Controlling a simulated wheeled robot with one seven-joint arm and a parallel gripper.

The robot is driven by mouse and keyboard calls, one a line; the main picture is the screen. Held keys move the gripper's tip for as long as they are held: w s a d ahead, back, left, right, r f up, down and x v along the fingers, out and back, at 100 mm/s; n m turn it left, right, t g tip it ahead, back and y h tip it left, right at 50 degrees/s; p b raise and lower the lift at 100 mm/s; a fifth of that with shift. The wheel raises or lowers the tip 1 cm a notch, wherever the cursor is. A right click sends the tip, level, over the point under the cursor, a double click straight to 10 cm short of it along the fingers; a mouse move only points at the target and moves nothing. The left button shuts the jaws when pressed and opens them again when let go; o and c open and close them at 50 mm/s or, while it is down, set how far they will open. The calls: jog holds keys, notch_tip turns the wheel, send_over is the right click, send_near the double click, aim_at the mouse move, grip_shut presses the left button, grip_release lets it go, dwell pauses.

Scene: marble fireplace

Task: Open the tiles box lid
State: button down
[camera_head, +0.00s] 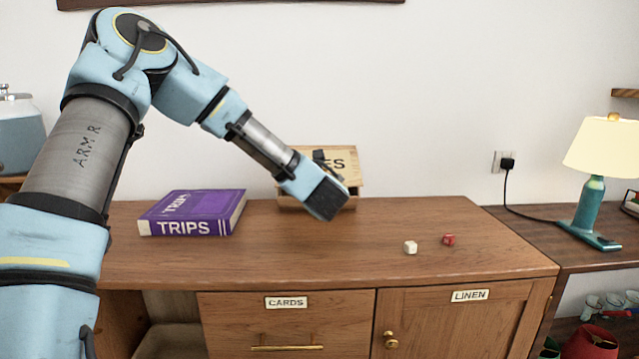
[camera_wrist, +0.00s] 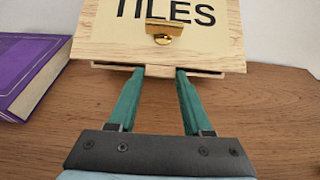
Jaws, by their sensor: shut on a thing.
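The tiles box (camera_head: 348,203) is light wood and stands at the back of the cabinet top, partly hidden by my gripper (camera_head: 328,195). Its lid (camera_head: 350,166) bears dark lettering, and "TILES" is readable on the lid in the wrist view (camera_wrist: 205,40). A small brass handle (camera_wrist: 160,30) sits on the lid's front part. In the wrist view, my gripper (camera_wrist: 160,72) has its two teal fingers reaching the lid's front edge, with a gap between them.
A purple book marked TRIPS (camera_head: 193,213) lies left of the box. A white die (camera_head: 410,247) and a red die (camera_head: 449,239) lie to the right. A lamp (camera_head: 594,180) stands on the right side table. The cabinet top (camera_head: 300,255) is clear in front.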

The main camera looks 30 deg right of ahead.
notch_tip(320, 180, up, 18)
jog(key=g+y+p, duration=0.1)
jog(key=g+p, duration=0.2)
jog(key=p, duration=0.9)
jog(key=shift+w+d+f, duration=0.25)
jog(key=shift+w, duration=0.2)
jog(key=shift+w+d+r+p, duration=0.15)
jog(key=shift+w+r+p, duration=0.2)
jog(key=shift+r+p, duration=0.25)
dwell(0.7)
jog(key=shift+c, duration=1.6)
grip_release()
jog(key=shift+y, duration=0.3)
jog(key=shift+f, duration=0.1)
jog(key=shift+s, duration=0.1)
jog(key=b+v, duration=0.2)
jog(key=v, duration=0.8)
jog(key=shift+s+a+r, duration=0.15)
jog(key=shift+a+r, duration=0.1)
jog(key=shift+r, duration=0.1)
